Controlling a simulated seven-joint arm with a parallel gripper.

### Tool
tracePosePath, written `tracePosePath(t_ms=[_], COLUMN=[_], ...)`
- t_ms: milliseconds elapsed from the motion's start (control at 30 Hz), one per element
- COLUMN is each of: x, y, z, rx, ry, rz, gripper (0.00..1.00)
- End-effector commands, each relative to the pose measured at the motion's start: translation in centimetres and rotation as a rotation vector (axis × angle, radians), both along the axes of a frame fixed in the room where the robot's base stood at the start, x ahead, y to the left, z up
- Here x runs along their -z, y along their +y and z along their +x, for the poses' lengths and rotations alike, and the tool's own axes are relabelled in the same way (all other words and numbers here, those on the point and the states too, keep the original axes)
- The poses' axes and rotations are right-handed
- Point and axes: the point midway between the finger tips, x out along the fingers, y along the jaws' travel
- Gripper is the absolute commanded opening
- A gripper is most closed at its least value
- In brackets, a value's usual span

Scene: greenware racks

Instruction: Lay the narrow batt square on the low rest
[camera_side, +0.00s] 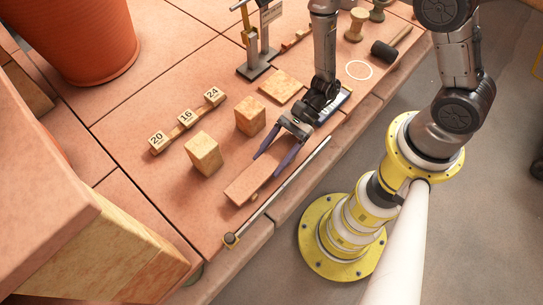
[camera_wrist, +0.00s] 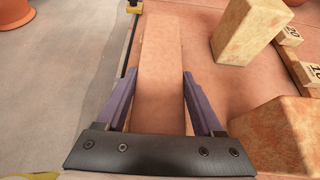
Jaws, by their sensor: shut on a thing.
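The narrow batt is a long, flat terracotta-coloured strip (camera_side: 250,184), close in colour to the tiled bench. My gripper (camera_side: 267,164) is shut on it, one purple finger along each long side. In the wrist view the batt (camera_wrist: 160,45) runs straight ahead between the fingers of my gripper (camera_wrist: 160,74). I cannot tell whether it touches the bench or hangs just above it. Two pale, speckled blocks stand beside it: one block (camera_side: 203,154) near its far end, another (camera_side: 250,115) nearer my wrist. I cannot tell which thing is the low rest.
A thin metal rod (camera_side: 280,192) lies close along the batt's other side, near the bench edge. Number tiles on a strip (camera_side: 186,118) lie beyond the blocks, with a flat square slab (camera_side: 281,86) further back. A large terracotta pot (camera_side: 80,40) stands upper left.

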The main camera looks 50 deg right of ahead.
Motion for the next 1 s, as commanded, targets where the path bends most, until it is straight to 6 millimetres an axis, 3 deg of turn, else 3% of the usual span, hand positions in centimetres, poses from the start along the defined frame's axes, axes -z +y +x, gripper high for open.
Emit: tracePosePath(t_ms=[433,467,600,1000], x=[-0.01,-0.01,0.00,-0.15], y=[0.00,0.00,0.00,-0.34], z=[0.00,0.00,-0.01,0.02], rx=[0.000,0.000,0.000,0.001], ry=[0.000,0.000,0.000,0.000], rz=[0.000,0.000,0.000,-0.001], gripper=[0.00,0.74,0.99,1.00])
